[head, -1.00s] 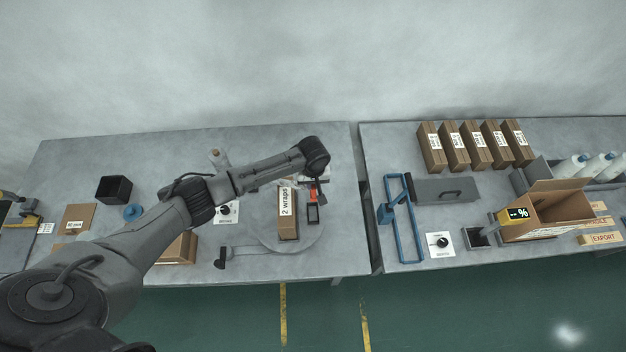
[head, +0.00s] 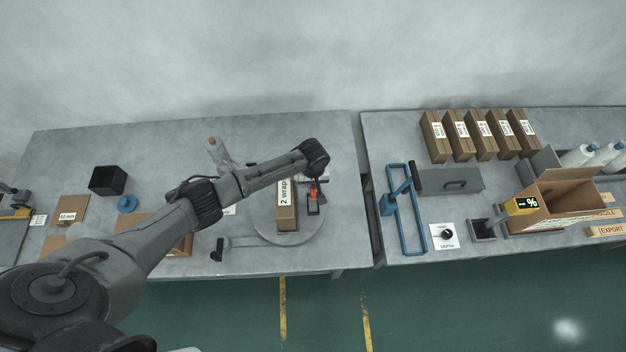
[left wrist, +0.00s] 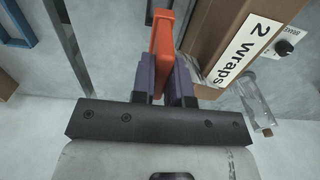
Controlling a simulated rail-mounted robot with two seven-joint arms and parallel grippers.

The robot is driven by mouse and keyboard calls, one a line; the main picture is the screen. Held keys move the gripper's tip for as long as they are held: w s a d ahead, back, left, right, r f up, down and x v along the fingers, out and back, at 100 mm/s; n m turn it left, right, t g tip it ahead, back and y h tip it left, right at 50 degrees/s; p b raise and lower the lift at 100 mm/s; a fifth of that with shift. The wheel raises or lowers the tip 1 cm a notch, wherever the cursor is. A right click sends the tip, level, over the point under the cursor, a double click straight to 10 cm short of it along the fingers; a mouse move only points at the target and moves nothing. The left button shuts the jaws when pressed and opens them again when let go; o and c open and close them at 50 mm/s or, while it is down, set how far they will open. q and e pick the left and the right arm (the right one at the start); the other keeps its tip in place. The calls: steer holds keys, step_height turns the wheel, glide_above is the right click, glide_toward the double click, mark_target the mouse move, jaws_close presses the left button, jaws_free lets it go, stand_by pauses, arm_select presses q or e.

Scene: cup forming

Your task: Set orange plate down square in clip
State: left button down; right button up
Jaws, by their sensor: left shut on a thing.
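My left gripper (left wrist: 165,80) is shut on the orange plate (left wrist: 161,45), which stands on edge between the purple finger pads in the left wrist view. In the head view the orange plate (head: 313,190) shows small below the end of my left arm, just right of the brown box labelled "2 wraps" (head: 287,215). The box (left wrist: 215,30) is close to the right of the plate in the left wrist view. I cannot make out the clip or tell whether the plate touches anything below. My right gripper is not in view.
The box stands on a round grey turntable (head: 262,236). Clear rolls (head: 216,152) lie behind my arm. A gap separates this table from the right one, which holds a blue frame (head: 405,225), brown boxes (head: 478,135) and an open carton (head: 560,205).

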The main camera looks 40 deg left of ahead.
arm_select(q)
steer(key=shift+f+b, duration=1.2)
steer(key=shift+f, duration=0.95)
steer(key=shift+f+b, duration=2.05)
steer(key=shift+f, duration=1)
steer(key=shift+f+b, duration=0.35)
steer(key=shift+f, duration=0.2)
steer(key=shift+f, duration=0.1)
steer(key=shift+f, duration=0.15)
steer(key=c, duration=1.1)
jaws_free()
steer(key=shift+o, duration=0.2)
step_height(320, 180, up, 13)
steer(key=shift+f+p, duration=0.1)
steer(key=shift+p, duration=0.35)
steer(key=shift+r, duration=0.55)
